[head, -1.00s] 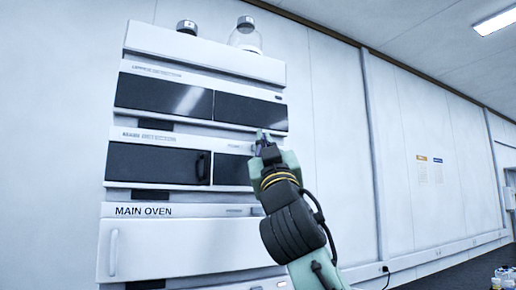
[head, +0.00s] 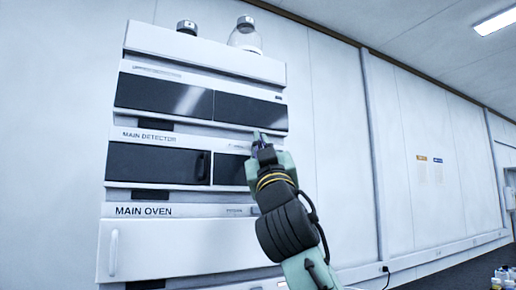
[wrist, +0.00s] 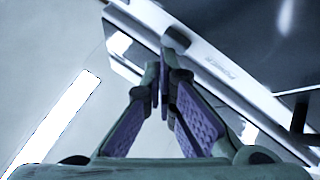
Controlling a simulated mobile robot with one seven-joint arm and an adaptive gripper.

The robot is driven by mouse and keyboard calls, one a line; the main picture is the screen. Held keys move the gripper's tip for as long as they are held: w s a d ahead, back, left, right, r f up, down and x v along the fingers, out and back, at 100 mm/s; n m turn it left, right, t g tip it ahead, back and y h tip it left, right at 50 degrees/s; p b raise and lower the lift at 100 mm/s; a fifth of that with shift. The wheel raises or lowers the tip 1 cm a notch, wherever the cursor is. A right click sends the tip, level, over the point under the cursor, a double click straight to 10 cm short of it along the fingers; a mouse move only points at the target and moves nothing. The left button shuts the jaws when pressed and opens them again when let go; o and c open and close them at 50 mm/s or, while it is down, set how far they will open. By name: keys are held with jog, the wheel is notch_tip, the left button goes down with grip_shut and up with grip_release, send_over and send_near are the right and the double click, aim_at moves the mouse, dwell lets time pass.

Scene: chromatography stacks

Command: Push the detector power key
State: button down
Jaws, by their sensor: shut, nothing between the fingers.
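The main detector (head: 150,137) is the white unit with dark panels in the middle of the stack, named on its front strip. My gripper (head: 260,138) is at the right end of that strip, fingers pointing up and toward the unit, and hides this end in the head view. In the wrist view my gripper (wrist: 165,75) is shut and empty. A small dark grey block (wrist: 176,38), apparently the power key, stands on the white strip just beyond the fingertips. I cannot tell whether they touch it.
The upper detector (head: 150,72) is directly above, with a small dark key (head: 278,97) at its right. The main oven (head: 170,245) is below. Bottles (head: 246,38) stand on top of the stack.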

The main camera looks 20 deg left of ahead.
jog(key=shift+w+a, duration=0.25)
dwell(0.3)
jog(key=shift+s+d, duration=0.1)
jog(key=shift+d, duration=0.05)
jog(key=shift+s+d, duration=0.55)
jog(key=shift+d, duration=0.05)
jog(key=s+d, duration=0.2)
jog(key=s+d+b, duration=0.1)
jog(key=d, duration=0.1)
jog(key=shift+s+d+b, duration=0.3)
jog(key=shift+s+d, duration=0.05)
jog(key=c, duration=2.4)
grip_release()
